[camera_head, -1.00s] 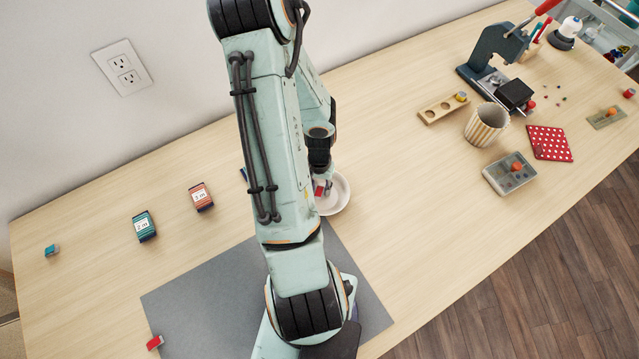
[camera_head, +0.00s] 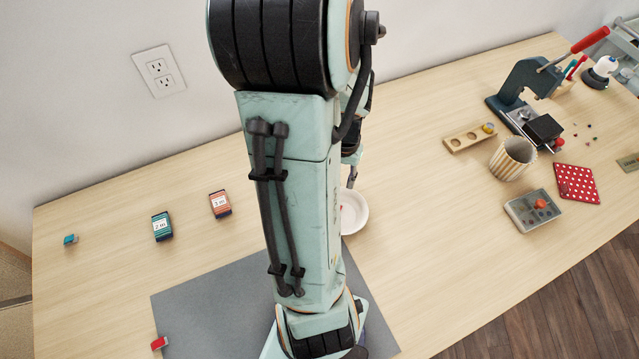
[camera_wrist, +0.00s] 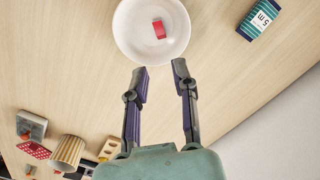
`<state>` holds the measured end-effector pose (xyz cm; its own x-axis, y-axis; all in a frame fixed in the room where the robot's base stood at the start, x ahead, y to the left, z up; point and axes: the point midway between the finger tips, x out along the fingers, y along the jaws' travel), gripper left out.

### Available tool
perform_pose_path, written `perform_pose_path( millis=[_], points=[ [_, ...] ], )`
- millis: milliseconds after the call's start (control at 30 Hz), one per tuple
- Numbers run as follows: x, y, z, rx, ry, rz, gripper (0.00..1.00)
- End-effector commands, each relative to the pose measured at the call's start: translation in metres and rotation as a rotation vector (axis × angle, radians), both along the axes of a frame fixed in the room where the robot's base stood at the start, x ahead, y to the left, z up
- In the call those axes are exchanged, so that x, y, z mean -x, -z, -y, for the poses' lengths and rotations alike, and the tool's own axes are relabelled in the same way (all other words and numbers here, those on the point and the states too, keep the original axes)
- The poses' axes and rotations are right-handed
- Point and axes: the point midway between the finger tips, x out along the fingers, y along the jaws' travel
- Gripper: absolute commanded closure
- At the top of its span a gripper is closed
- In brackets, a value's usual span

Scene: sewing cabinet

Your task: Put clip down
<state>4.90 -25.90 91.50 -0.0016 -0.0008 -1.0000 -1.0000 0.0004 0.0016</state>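A red clip (camera_wrist: 159,29) lies in a white round dish (camera_wrist: 128,40) in the wrist view. The dish also shows in the head view (camera_head: 357,220), partly hidden behind my arm, with a bit of red in it. My gripper (camera_wrist: 160,66) is open and empty, with its two fingertips apart at the near rim of the dish and the clip beyond them. In the head view my gripper is mostly hidden by my arm. Another red clip (camera_head: 159,343) lies at the left edge of the grey mat (camera_head: 205,310), and a teal clip (camera_head: 70,240) lies at the far left.
Labelled spools or boxes stand left of my arm, one teal (camera_head: 162,226) and one orange (camera_head: 219,204). At the right are a striped cup (camera_head: 511,158), a grey sorting tray (camera_head: 519,212), a wooden holder (camera_head: 463,142) and a press (camera_head: 520,92). The table right of the dish is clear.

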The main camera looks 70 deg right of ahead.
Motion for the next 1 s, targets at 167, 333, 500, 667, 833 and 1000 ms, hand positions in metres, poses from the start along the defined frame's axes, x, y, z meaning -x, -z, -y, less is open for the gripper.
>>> perform_pose_path(
  millis=[167,333,500,667,833,1000],
  points=[
    [0.000,-0.002,0.000,0.000,0.000,0.000,0.74],
    [-0.027,-0.012,-0.013,-0.008,-0.109,0.029,0.74],
    [-0.111,-0.062,-0.109,-0.056,-0.656,0.112,0.74],
    [-0.116,-0.101,-0.219,-0.082,-1.248,0.108,0.74],
    [-0.085,-0.116,-0.269,-0.066,-1.611,0.062,0.74],
    [-0.076,-0.118,-0.276,-0.061,-1.686,0.045,0.74]
  ],
)
